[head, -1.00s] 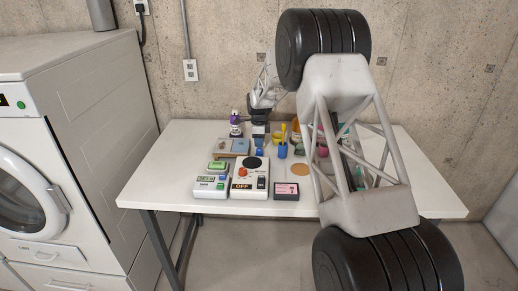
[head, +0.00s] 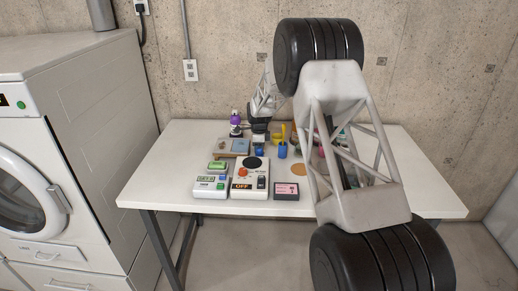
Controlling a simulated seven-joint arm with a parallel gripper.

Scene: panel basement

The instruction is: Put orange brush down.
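My gripper (head: 259,139) is small and dark in the head view, low over the back middle of the white table (head: 155,190). It is just right of a purple-topped bottle (head: 236,120) and above a blue item (head: 259,150). Its fingers are too small and covered to show whether they are open or shut. I cannot make out an orange brush. It may be hidden by my gripper or by my arm, which covers the right part of the table.
A yellow cup (head: 281,132), a blue cup (head: 282,151) and an orange disc (head: 299,170) lie right of my gripper.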

